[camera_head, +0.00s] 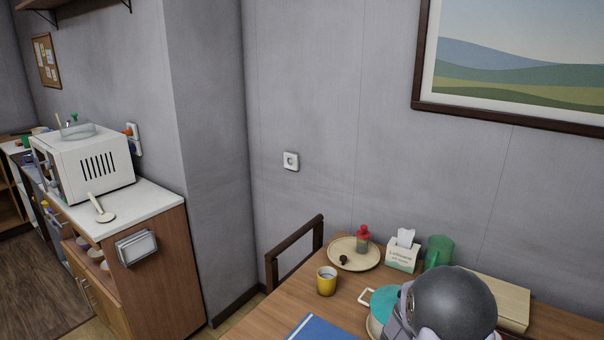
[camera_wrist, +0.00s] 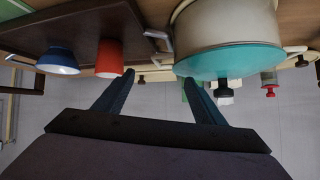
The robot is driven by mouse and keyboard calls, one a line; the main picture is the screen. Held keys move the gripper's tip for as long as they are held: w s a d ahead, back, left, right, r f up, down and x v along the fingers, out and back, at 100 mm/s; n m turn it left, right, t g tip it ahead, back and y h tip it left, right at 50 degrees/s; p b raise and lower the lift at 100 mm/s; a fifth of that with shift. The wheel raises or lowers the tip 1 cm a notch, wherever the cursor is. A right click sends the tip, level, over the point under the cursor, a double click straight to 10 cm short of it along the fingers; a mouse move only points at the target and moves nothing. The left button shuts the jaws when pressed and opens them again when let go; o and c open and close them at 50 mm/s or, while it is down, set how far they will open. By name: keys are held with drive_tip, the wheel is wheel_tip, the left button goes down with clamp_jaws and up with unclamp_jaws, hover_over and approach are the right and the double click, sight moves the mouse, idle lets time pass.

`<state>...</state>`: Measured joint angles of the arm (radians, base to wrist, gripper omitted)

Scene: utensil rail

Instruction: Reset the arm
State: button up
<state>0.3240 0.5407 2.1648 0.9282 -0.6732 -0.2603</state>
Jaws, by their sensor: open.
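My gripper (camera_wrist: 158,78) shows in the wrist view with its two dark fingers apart and nothing between them. A cream pot (camera_wrist: 225,25) with a teal lid (camera_wrist: 230,62) appears upside down just beyond the right finger. Whether a finger touches it cannot be told. In the head view, a rounded dark grey part of my arm (camera_head: 447,305) stands over the table at the lower right and partly hides the pot with its teal lid (camera_head: 383,302). The gripper's fingers are not seen there.
The table (camera_head: 285,310) bears a yellow mug (camera_head: 326,283), a plate (camera_head: 345,259) with a red-topped bottle, a tissue box (camera_head: 402,257), a green mug (camera_head: 438,250) and a blue book (camera_head: 325,329). An orange-red cup (camera_wrist: 110,58) and blue bowl (camera_wrist: 58,60) show in the wrist view.

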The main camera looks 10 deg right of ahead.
drive_tip(key=s+a+r+n+y+p, duration=0.1)
drive_tip(key=a+r+n+y+p, duration=0.2)
drive_tip(key=a, duration=0.7)
drive_tip(key=s+a+r+n+y+p, duration=0.15)
drive_tip(key=a+n+y, duration=0.3)
drive_tip(key=a, duration=0.65)
drive_tip(key=s+a+r+n+g+y+p, duration=0.1)
drive_tip(key=s+a+r+n+g, duration=0.1)
drive_tip(key=s, duration=0.8)
drive_tip(key=s+a+r+n+g+y+p, duration=0.1)
drive_tip(key=s+a+n+g+p, duration=0.1)
drive_tip(key=s, duration=0.8)
drive_tip(key=a+n+g, duration=0.1)
drive_tip(key=a+g, duration=0.1)
drive_tip(key=a, duration=0.1)
drive_tip(key=shift+r+g, duration=0.3)
drive_tip(key=shift+r, duration=0.1)
